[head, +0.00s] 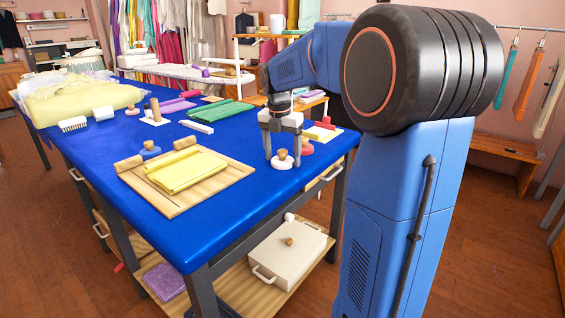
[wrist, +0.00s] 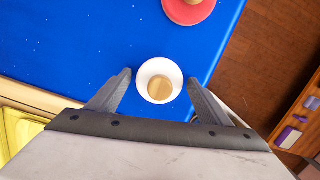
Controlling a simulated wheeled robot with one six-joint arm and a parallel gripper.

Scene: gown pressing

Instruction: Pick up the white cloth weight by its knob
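The white cloth weight (head: 282,161) is a round white disc with a wooden knob. It sits upright on the blue table near the front right edge. In the wrist view the white cloth weight (wrist: 160,80) lies just ahead of and between the fingertips, with its round knob in the middle. My gripper (head: 282,155) points down over it, with a finger on either side. In the wrist view my gripper (wrist: 158,82) is open, with gaps between the fingers and the weight. Whether the fingertips are level with the knob is hard to tell.
A red weight (wrist: 190,8) lies close by, also seen in the head view (head: 306,148). A wooden board (head: 225,187) with folded yellow cloth (head: 186,170) is to the left. The blue tabletop (head: 190,243) is clear in front. The table's right edge is near.

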